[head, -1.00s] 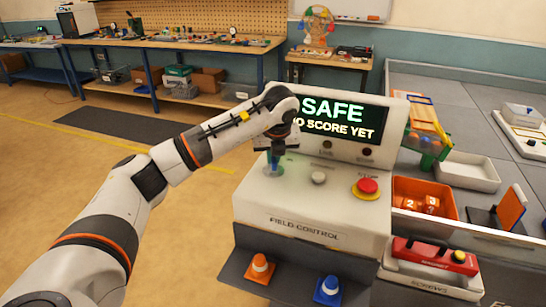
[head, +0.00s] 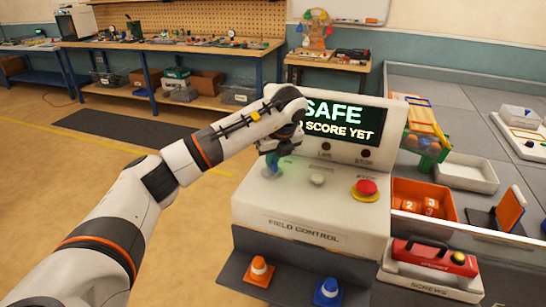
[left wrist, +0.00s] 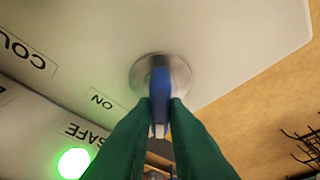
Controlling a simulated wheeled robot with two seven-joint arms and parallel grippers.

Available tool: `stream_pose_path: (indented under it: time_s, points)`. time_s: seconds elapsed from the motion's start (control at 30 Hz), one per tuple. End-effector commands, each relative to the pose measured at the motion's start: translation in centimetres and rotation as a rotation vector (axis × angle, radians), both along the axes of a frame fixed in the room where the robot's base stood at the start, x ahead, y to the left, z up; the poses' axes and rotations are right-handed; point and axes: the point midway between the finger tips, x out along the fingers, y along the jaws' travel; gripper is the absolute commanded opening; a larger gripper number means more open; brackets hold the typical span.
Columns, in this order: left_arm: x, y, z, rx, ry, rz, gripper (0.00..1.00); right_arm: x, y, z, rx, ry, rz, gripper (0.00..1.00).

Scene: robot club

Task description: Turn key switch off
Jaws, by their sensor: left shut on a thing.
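The field control console (head: 300,205) is a white box with a raised screen (head: 345,120) that reads "SAFE" and "SCORE YET", partly covered by my arm. The key switch has a blue key (left wrist: 160,92) in a round metal collar (left wrist: 178,68), seen close in the left wrist view. My left gripper (head: 273,163) is at the console's left top, its green fingers shut on the blue key. An "ON" label (left wrist: 102,101) and a lit green lamp (left wrist: 74,162) near "SAFE" lettering show beside it. My right gripper is not in view.
A red stop button (head: 367,187) on a yellow base and a pale round button (head: 317,180) sit right of the gripper. An orange bin (head: 425,195) is at the right. Open floor lies left.

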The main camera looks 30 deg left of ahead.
Motion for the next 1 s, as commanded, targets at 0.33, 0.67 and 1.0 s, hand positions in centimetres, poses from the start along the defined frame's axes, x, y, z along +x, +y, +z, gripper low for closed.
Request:
stream_pose_path:
  time_s: [0.33, 0.67, 1.0]
  points:
    - [0.0, 0.0, 0.0, 0.0, -0.002, 0.001, 0.35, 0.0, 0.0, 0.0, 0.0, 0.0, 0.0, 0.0]
    - [-0.2, -0.6, 1.7, -0.001, -0.005, -0.002, 0.35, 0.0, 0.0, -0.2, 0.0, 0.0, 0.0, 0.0]
    - [-1.6, -2.8, 8.8, 0.003, -0.007, -0.001, 0.35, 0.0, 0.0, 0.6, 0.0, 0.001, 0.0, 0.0]
